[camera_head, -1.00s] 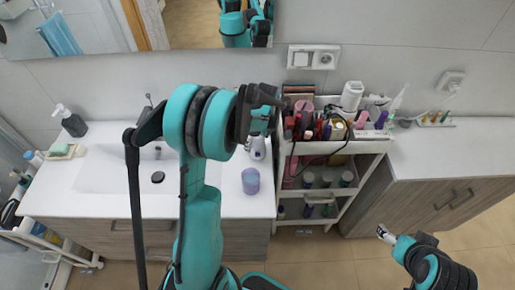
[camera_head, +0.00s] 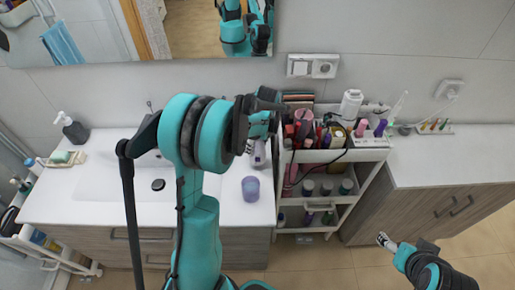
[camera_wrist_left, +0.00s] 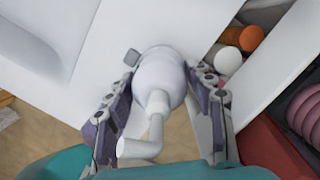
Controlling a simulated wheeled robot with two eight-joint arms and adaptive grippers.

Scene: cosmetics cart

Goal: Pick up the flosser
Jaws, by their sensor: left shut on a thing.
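The flosser (camera_wrist_left: 163,80) is white with a rounded body and a bent nozzle, between the two fingers of my left gripper (camera_wrist_left: 163,62) in the left wrist view. The fingers are shut on it from both sides. In the head view the flosser (camera_head: 258,158) shows just below my left gripper (camera_head: 260,138), at the right end of the white counter by the cart. My own arm partly hides the gripper there. I cannot tell whether its base touches the counter. My right gripper (camera_head: 386,241) is low at the right, away from the flosser; its fingers are too small to judge.
A soap bottle (camera_head: 73,129) stands far left. The right cabinet top (camera_head: 450,155) is mostly clear.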

